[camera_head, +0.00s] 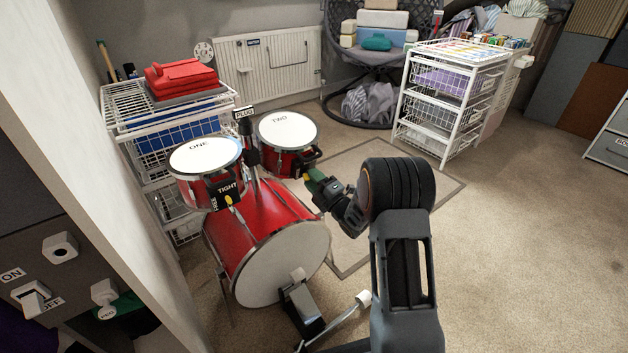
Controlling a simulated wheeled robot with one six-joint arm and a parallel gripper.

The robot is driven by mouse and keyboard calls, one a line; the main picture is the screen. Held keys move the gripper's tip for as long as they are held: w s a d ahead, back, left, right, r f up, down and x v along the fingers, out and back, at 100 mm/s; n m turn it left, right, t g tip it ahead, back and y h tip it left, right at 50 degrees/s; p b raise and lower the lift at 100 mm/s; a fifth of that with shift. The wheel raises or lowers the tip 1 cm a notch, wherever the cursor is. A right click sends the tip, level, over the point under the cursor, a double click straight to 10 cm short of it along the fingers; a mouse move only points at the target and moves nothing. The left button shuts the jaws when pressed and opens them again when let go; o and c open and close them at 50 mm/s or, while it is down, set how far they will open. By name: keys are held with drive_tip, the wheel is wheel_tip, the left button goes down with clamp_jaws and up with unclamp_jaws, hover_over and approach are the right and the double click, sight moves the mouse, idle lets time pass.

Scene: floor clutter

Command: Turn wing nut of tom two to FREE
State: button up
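Tom two (288,130), a red drum with a white head marked TWO, is mounted at the upper right of the red bass drum. A black bracket plate (305,160) is on its front; no lettering on it is legible. My gripper (314,180), with green at its fingers, reaches this bracket from the lower right. A small yellow bit shows at the fingertips, where the wing nut would be. The fingers mostly hide it, and I cannot tell whether they are closed on it. Tom one (206,157) has a matching plate marked TIGHT, with a yellow wing nut (229,199).
The bass drum (273,263) and its pedal (302,308) stand below the toms. A white wire rack (128,126) with red folded cloth is behind left. A white wire drawer unit (447,100) stands back right. Open carpet lies at right.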

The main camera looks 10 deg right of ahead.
drive_tip(key=shift+w+r, duration=0.1)
drive_tip(key=shift+r, duration=0.25)
drive_tip(key=p+v, duration=0.2)
drive_tip(key=v, duration=1.2)
drive_tip(key=shift+f+p, duration=0.25)
drive_tip(key=shift+p, duration=0.1)
wheel_tip(320, 180, up, 29)
drive_tip(key=w+m+g+h+p, duration=0.2)
drive_tip(key=m+g+h+p, duration=0.65)
drive_tip(key=p, duration=1.35)
drive_tip(key=s+a+r+m+g+h+p, duration=0.1)
drive_tip(key=s+a+r+m+g+p, duration=0.2)
drive_tip(key=s+r+m+p, duration=0.4)
drive_tip(key=s+a+r+m+g+p, duration=0.3)
drive_tip(key=s+r+m+p, duration=0.4)
drive_tip(key=s+r+p, duration=0.3)
drive_tip(key=s+a+r, duration=0.1)
drive_tip(key=s+r, duration=0.3)
drive_tip(key=shift+s+r+g+h+p, duration=0.2)
drive_tip(key=shift+r+g+h+p, duration=0.15)
drive_tip(key=shift+r, duration=0.05)
